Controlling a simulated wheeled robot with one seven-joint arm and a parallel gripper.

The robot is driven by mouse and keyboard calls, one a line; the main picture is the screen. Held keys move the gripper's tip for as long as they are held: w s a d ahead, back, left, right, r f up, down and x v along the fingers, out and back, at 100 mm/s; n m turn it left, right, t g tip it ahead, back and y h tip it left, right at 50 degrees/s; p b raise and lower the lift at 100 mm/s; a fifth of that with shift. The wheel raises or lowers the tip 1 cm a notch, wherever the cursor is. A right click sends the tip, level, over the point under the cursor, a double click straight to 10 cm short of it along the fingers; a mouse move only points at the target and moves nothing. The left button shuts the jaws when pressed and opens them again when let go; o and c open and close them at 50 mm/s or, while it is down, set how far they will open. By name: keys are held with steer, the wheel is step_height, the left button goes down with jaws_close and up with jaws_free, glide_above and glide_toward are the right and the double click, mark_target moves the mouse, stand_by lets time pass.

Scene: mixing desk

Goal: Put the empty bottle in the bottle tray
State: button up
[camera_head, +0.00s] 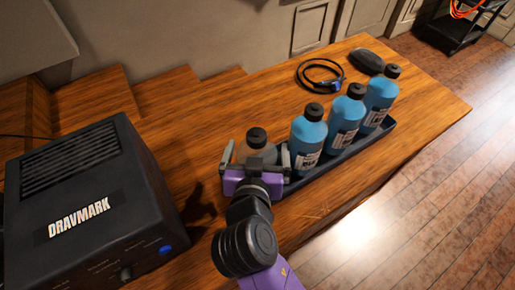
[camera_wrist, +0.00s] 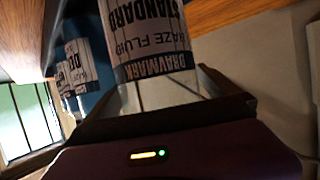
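The empty bottle (camera_head: 257,138), clear with a black cap, stands upright at the near left end of the row of bottles. Its base is hidden behind my gripper, so I cannot see how it rests in the tray. The dark bottle tray (camera_head: 332,167) holds three blue bottles to its right. My gripper (camera_head: 256,160) is low at the bottle, with one finger on each side; the fingers look spread, with slim gaps. In the wrist view the bottle's white label (camera_wrist: 150,45) fills the upper middle, directly in front of my gripper.
The blue bottles (camera_head: 308,138), (camera_head: 345,117), (camera_head: 379,102) stand close beside the empty one. A black DRAVMARK machine (camera_head: 90,205) takes up the left of the desk. A coiled cable (camera_head: 320,75) and a dark oval object (camera_head: 367,61) lie behind the tray.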

steer(key=v, duration=1.2)
steer(key=shift+r, duration=0.25)
steer(key=s+d+f+n+g+y, duration=0.1)
steer(key=s+d+f+n+y, duration=0.2)
steer(key=s+d+f, duration=0.6)
steer(key=s+d+r+m+t+h, duration=0.2)
steer(key=s+d+r, duration=0.2)
steer(key=s+d, duration=0.8)
steer(key=shift+d+m+h, duration=0.3)
steer(key=shift+d, duration=0.25)
